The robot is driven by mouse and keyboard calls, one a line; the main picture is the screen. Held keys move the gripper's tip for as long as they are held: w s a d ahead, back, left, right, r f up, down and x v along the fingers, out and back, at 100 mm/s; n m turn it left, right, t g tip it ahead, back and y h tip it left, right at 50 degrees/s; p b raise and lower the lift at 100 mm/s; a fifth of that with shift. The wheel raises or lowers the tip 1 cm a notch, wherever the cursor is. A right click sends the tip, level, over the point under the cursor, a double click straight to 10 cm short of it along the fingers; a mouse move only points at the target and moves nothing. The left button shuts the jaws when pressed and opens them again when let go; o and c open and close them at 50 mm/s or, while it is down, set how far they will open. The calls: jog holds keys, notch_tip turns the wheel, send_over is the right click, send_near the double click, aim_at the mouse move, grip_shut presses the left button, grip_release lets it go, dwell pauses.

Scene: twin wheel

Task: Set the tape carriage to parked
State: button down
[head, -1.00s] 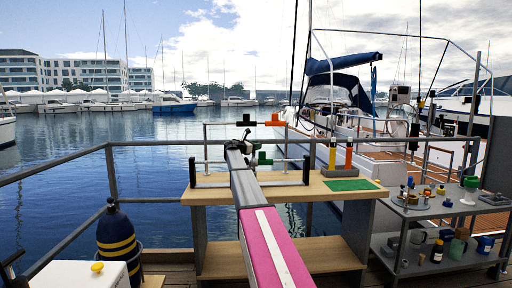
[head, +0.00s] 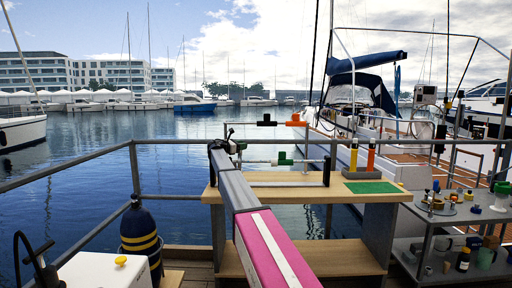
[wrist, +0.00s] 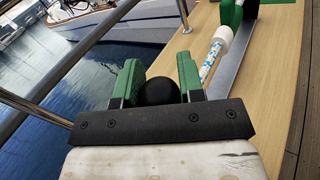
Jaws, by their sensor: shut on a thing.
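My gripper (wrist: 160,88) has green fingers closed on both sides of a round black knob (wrist: 159,91). What the knob is fixed to is hidden under it. In the head view my gripper (head: 230,145) is at the left end of the bench rig, partly behind my arm. The wrist view shows a blue-and-white rod with a white end right of my fingers. I cannot tell which part is the tape carriage, and no parked mark is readable.
The wooden bench (head: 345,196) has a green mat (head: 371,187) and two bottles, yellow (head: 354,155) and orange (head: 371,155), at its right. A black-and-orange fitting (head: 297,120) stands above the rig. A railing (head: 134,190) and water lie behind. A grey cart (head: 430,226) holds several small items.

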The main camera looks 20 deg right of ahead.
jog(key=a, duration=0.1)
jog(key=w+a, duration=0.1)
jog(key=a, duration=0.3)
jog(key=shift+w+a, duration=0.15)
jog(key=shift+w, duration=0.1)
jog(key=shift+a, duration=0.1)
jog(key=c, duration=0.8)
grip_release()
jog(key=shift+a, duration=0.1)
jog(key=shift+o, duration=0.2)
jog(key=v, duration=1)
jog(key=shift+a, duration=0.35)
jog(key=shift+s, duration=0.1)
jog(key=shift+s, duration=0.1)
